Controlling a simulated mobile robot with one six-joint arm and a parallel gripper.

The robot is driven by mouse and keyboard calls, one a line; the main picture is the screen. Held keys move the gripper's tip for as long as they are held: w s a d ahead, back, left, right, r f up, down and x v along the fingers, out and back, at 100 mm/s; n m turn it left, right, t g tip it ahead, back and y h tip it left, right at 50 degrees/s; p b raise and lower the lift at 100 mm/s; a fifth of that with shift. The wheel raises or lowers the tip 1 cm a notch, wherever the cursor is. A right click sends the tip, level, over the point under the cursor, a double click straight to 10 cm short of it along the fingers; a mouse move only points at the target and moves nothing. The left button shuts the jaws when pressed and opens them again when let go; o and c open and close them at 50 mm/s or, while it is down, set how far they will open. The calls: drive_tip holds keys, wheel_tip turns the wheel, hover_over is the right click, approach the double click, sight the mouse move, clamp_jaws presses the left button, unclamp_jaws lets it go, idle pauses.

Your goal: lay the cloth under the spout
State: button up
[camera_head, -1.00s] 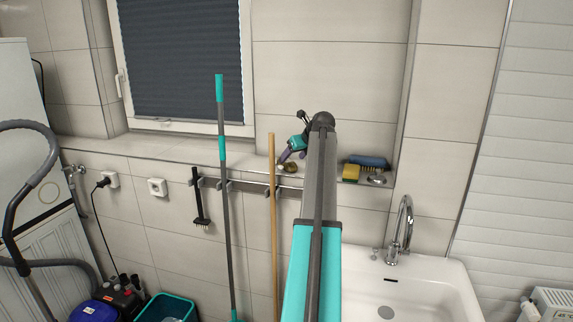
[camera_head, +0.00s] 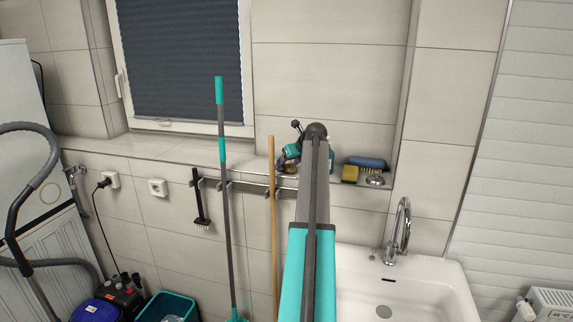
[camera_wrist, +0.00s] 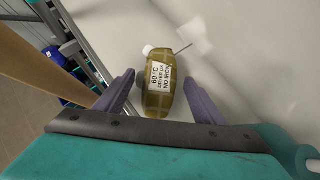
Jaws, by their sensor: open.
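An olive-brown checked bundle with a white care label, which looks like the rolled cloth (camera_wrist: 152,100), lies on a pale surface in the wrist view. My gripper (camera_wrist: 158,84) is open, with one purple finger on each side of the cloth. The cloth is between the fingers; whether either finger touches it I cannot tell. In the head view my gripper (camera_head: 286,163) is low over the tiled ledge, and my arm hides part of that spot. The curved chrome spout (camera_head: 403,222) stands at the back of the white sink (camera_head: 420,285), to the right.
A wooden handle (camera_head: 272,220) and a teal-grey pole (camera_head: 225,190) stand before the wall rail (camera_head: 248,187).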

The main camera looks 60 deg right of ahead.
sight(288, 163)
drive_tip(key=shift+w+f, duration=0.1)
drive_tip(key=shift+f, duration=0.05)
idle(0.4)
drive_tip(key=c, duration=1.3)
drive_tip(key=shift+o, duration=0.2)
drive_tip(key=shift+r+b, duration=1.7)
drive_tip(key=shift+r, duration=3.35)
